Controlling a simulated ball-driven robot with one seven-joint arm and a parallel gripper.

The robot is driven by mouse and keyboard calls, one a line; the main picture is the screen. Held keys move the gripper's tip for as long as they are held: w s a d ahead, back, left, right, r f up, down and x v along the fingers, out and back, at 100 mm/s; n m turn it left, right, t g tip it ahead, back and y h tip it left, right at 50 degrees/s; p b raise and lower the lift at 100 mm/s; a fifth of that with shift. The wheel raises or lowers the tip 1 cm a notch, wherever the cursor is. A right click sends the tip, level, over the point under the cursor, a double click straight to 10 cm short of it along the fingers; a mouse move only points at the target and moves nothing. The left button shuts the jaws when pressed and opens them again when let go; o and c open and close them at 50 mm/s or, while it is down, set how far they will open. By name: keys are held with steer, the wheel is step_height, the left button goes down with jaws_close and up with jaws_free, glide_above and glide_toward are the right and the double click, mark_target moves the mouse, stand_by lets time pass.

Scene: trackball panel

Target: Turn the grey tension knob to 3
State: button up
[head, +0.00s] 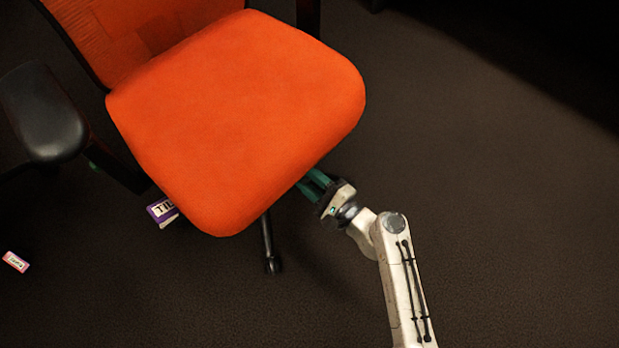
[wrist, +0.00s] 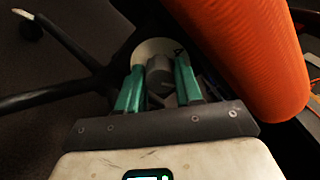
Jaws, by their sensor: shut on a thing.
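The grey tension knob (wrist: 159,76) shows in the wrist view between my green fingers, in front of a pale round dial (wrist: 152,47). A small dark mark sits at the dial's upper right, too small to read surely; the knob's pointer cannot be made out. My gripper (wrist: 159,84) is shut on the knob, one finger on each side. In the head view my gripper (head: 312,183) reaches under the right edge of the orange seat (head: 235,110), which hides the knob and dial.
The seat's orange edge (wrist: 250,60) is close on the right in the wrist view. A black chair leg (head: 268,245) stands out below the seat. A black armrest (head: 43,115), a purple labelled box (head: 162,211) and a small pink box (head: 16,262) are at left. The floor at right is clear.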

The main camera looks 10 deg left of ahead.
steer(key=shift+s+f, duration=0.1)
steer(key=o, duration=1)
steer(key=shift+o, duration=0.2)
steer(key=p+v, duration=0.3)
steer(key=v, duration=0.7)
steer(key=shift+s+d, duration=0.25)
